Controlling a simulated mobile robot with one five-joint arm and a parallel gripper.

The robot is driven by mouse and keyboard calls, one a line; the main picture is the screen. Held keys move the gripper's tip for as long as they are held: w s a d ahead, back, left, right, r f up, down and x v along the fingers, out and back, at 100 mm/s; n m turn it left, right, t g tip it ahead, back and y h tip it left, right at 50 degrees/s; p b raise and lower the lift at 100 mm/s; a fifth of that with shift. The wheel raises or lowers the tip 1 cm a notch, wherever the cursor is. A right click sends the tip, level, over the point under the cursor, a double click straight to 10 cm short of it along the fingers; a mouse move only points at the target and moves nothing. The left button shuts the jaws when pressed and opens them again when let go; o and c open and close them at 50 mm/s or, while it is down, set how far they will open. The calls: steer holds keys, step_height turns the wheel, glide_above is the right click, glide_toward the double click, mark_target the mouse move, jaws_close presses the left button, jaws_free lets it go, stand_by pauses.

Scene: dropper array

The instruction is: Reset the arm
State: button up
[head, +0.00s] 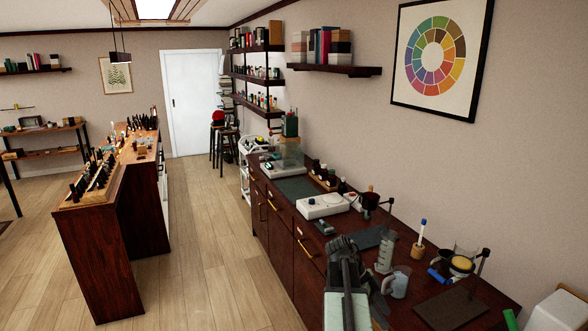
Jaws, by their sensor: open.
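My arm rises from the bottom edge of the head view, right of centre, over the front edge of the dark wooden counter (284,236). Its dark upper joint stands highest, with a pale link below it. My gripper (376,297) appears as grey parts just right of the arm, partly hidden by it. It is open, and I see nothing held in it. A clear beaker (397,282) stands close to its right; I cannot tell whether they touch.
The counter also holds a white device (323,205), a dark mat (374,237), a cork-based dropper stand (418,250), a blue roll (438,275) and a brown board (450,307). A wooden cabinet (97,250) stands left. The floor (205,240) between is clear.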

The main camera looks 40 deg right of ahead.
steer(key=w+a+f+n+t+b, duration=0.1)
steer(key=w+a+f+n+t, duration=0.3)
steer(key=w+a, duration=0.65)
steer(key=w+a+f+n+b, duration=0.1)
steer(key=w+a+n, duration=0.55)
steer(key=a, duration=0.75)
steer(key=w+a+f+n+t+y, duration=0.1)
steer(key=w+a+n, duration=0.1)
steer(key=a+n, duration=0.7)
steer(key=w+a+f+n+t+y, duration=0.2)
steer(key=a+n, duration=0.7)
steer(key=a, duration=0.4)
steer(key=shift+w+f+n+b, duration=0.3)
steer(key=shift+w+n+b, duration=0.05)
steer(key=shift+w+b, duration=0.05)
